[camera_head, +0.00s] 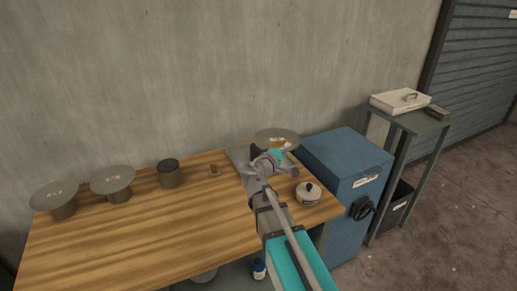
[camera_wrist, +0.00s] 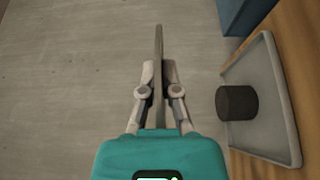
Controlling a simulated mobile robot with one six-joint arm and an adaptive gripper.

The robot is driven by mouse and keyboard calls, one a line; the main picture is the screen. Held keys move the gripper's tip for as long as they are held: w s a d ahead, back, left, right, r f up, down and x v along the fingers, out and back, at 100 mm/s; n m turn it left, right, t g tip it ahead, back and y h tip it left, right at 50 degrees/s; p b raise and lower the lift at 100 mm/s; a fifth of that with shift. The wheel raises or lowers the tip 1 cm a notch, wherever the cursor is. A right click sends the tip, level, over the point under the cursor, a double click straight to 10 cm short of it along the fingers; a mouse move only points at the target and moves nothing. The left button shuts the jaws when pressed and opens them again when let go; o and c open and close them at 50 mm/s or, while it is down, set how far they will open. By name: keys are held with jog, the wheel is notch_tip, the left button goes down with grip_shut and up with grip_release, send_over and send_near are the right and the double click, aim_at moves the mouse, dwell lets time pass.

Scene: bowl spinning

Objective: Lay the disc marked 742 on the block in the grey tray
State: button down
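My gripper (camera_head: 279,153) is shut on the rim of a grey disc (camera_head: 276,137) with small marks too blurred to read. In the wrist view my gripper (camera_wrist: 159,92) has its fingers on both sides of the disc (camera_wrist: 158,45), seen edge-on. The grey tray (camera_wrist: 281,95) lies on the table to the right in the wrist view, with a dark round block (camera_wrist: 237,102) in it. The block's top is bare and the disc is apart from it. In the head view only the tray's left part (camera_head: 236,157) shows clearly behind my arm.
Two grey discs (camera_head: 54,193) (camera_head: 112,179) sit on round blocks at the wooden table's left (camera_head: 140,235). A bare-topped block (camera_head: 169,174) and a small brown object (camera_head: 214,170) stand nearby. A lidded pot (camera_head: 308,193) is right of my arm, beside a blue cabinet (camera_head: 345,165).

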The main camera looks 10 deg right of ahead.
aim_at(282, 141)
jog(key=w+n+t+y, duration=0.2)
jog(key=w, duration=0.1)
jog(key=shift+f+n+y, duration=0.3)
jog(key=shift+y, duration=0.1)
jog(key=shift+w+a+n+t+y, duration=0.25)
jog(key=shift+w+n+t+y, duration=0.35)
jog(key=shift+y, duration=0.3)
jog(key=shift+f+b, duration=0.1)
jog(key=shift+b, duration=0.2)
jog(key=w+a+f+b, duration=0.1)
jog(key=w+f+b, duration=0.8)
jog(key=w, duration=0.4)
jog(key=shift+a, duration=0.25)
jog(key=shift+w, duration=0.1)
